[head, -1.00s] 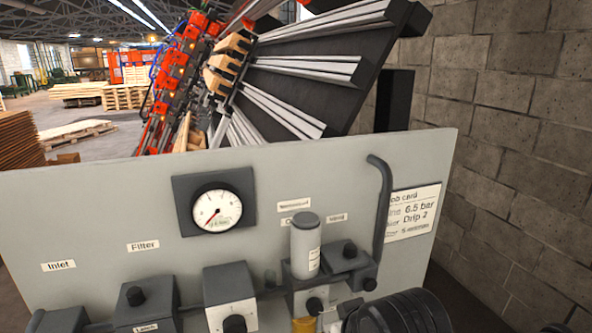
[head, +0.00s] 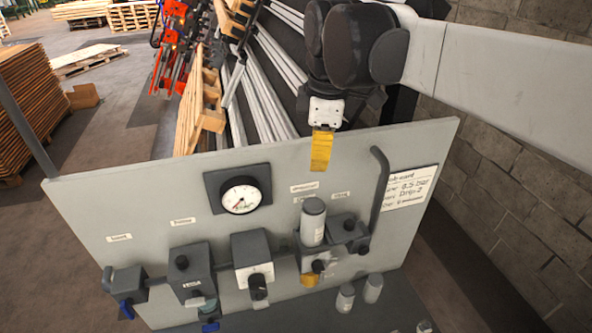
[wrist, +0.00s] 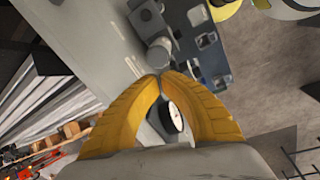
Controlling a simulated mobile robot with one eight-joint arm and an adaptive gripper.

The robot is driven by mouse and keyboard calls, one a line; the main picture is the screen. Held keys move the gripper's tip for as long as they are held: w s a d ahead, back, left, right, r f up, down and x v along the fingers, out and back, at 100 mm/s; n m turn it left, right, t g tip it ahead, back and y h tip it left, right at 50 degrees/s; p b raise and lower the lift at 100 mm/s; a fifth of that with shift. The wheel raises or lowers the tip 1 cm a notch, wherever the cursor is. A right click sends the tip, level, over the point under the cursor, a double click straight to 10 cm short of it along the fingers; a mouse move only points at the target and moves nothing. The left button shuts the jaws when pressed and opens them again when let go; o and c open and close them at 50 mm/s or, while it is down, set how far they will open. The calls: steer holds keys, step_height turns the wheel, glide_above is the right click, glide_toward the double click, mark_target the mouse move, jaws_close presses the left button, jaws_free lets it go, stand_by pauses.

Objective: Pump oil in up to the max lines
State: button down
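The cylinder seems to show just beyond the fingertips in the wrist view (wrist: 159,54). Small grey bottles (head: 345,299) (head: 373,288) stand below, right of that unit. I cannot make out any max lines or oil levels.
The panel carries a round gauge (head: 241,196), a filter block (head: 190,272), a regulator block (head: 251,259) and an inlet valve with a blue handle (head: 126,308). A bent dark pipe (head: 381,190) stands beside a job card (head: 408,186). A block wall (head: 500,160) is on the right.

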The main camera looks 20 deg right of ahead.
mark_target(310, 202)
steer(key=w+n, duration=0.1)
steer(key=w+r+n+g, duration=0.1)
steer(key=w+n, duration=0.1)
steer(key=n, duration=0.1)
steer(key=shift+w+a+r+g, duration=0.1)
steer(key=shift+r+g, duration=0.15)
steer(key=shift+g, duration=0.05)
step_height(310, 202, down, 14)
steer(key=shift+r+p, duration=0.1)
steer(key=shift+p, duration=0.7)
step_height(310, 202, down, 2)
steer(key=shift+f+b, duration=0.15)
steer(key=shift+b, duration=0.85)
